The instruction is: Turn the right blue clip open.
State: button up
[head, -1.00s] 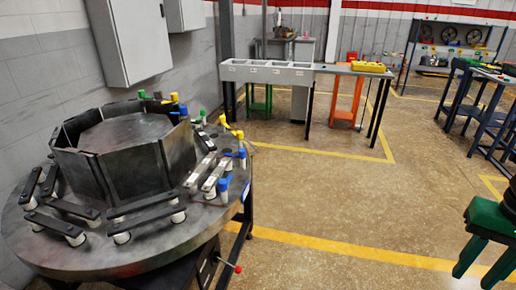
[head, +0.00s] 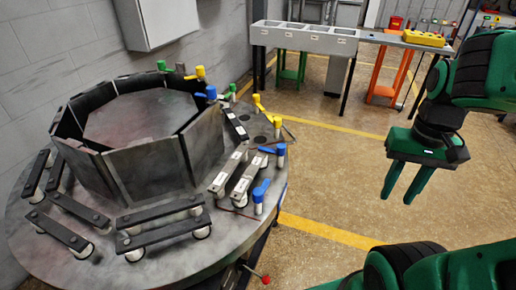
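Blue-handled clips stand at the right side of the round metal table (head: 95,265). The nearer one (head: 260,190) has a blue lever on a pale post, beside the flat metal bars. Another blue clip (head: 279,152) stands farther back and to the right, its lever pointing left. A third blue lever (head: 208,93) is at the rim of the hexagonal chamber (head: 150,160). My gripper (head: 398,200) hangs at the right, well clear of the table and all clips. Its two green fingers point down, apart, with nothing between them.
Yellow clips (head: 257,108) and green clips (head: 162,66) stand farther back around the chamber. Several dark bars (head: 160,236) lie on the table's front. A red-knobbed lever (head: 265,279) sticks out below the table. Open floor (head: 330,195) lies between table and gripper.

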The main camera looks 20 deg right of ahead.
jog(key=shift+w, duration=0.4)
